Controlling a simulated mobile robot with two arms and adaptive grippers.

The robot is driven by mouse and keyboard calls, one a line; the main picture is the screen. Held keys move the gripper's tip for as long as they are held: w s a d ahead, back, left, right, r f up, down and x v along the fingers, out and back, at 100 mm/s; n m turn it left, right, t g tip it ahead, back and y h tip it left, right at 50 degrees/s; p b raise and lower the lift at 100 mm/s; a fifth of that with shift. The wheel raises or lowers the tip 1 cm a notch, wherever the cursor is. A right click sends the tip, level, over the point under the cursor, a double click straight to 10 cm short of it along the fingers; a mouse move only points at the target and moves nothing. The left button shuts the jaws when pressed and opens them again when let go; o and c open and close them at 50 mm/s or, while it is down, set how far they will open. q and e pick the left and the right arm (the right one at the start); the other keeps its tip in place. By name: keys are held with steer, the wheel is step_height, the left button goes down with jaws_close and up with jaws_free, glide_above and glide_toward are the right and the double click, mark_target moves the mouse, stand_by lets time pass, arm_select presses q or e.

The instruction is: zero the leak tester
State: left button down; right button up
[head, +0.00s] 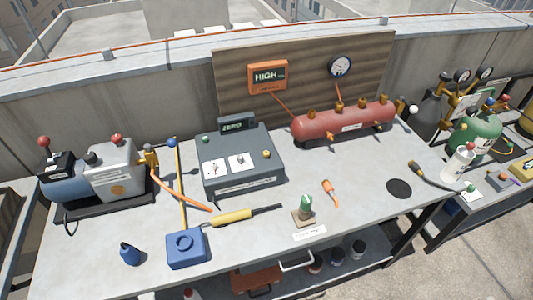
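A grey box-shaped instrument (240,180) sits mid-bench, with two white dial panels, a green button (206,140) at its upper left and a yellow knob (266,154) at its right. A small dark display (238,125) with green characters stands at its back; I cannot read it surely. An orange box (268,77) on the back board shows "HIGH". A yellow-handled probe (232,217) with a dark tip lies in front of the instrument. Which of these is the leak tester is not clearly labelled at this size. Neither of my grippers is in view.
A vacuum-pump-like machine (108,170) stands at left. A red tank (345,122) and gauge (340,66) are at the back. A blue block (187,249), blue bottle (130,254), green-topped item (305,207) and orange screwdriver (329,192) lie in front. Bare bench shows right of centre.

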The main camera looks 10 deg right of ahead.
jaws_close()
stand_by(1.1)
